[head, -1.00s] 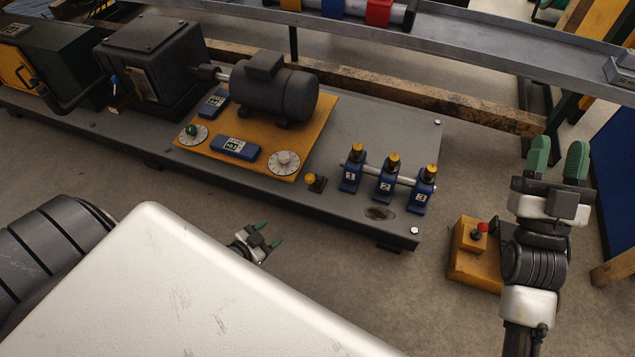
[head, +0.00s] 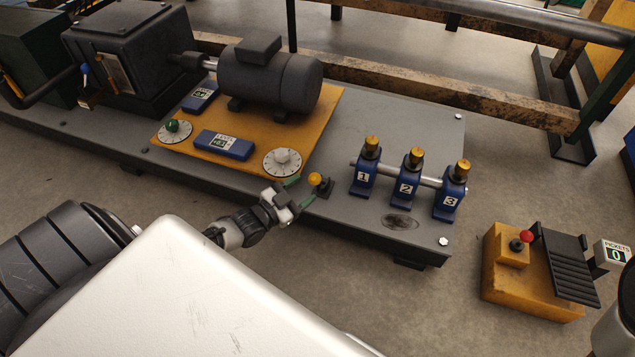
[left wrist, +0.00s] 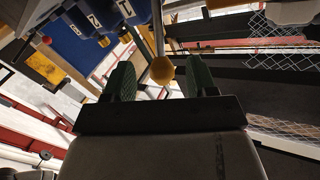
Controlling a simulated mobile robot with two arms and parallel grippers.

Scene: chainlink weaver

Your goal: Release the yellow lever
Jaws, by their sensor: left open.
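The yellow lever (head: 315,179) is a short dark stem with a round yellow knob, on the grey bench near its front edge. My left gripper (head: 300,191) is open just left of the lever, with its green fingers pointing towards it. In the left wrist view the yellow lever's knob (left wrist: 162,70) shows between the open fingers of my left gripper (left wrist: 160,82); I cannot tell whether they touch it. My right gripper is out of view; only a piece of my right arm shows at the lower right edge.
Right of the lever stand three blue numbered blocks (head: 405,188) with yellow tops on a rod. An orange plate (head: 310,128) with dials and a motor (head: 270,78) lies behind it. A yellow box (head: 508,275) with a red knob (head: 526,236) stands on the floor at right.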

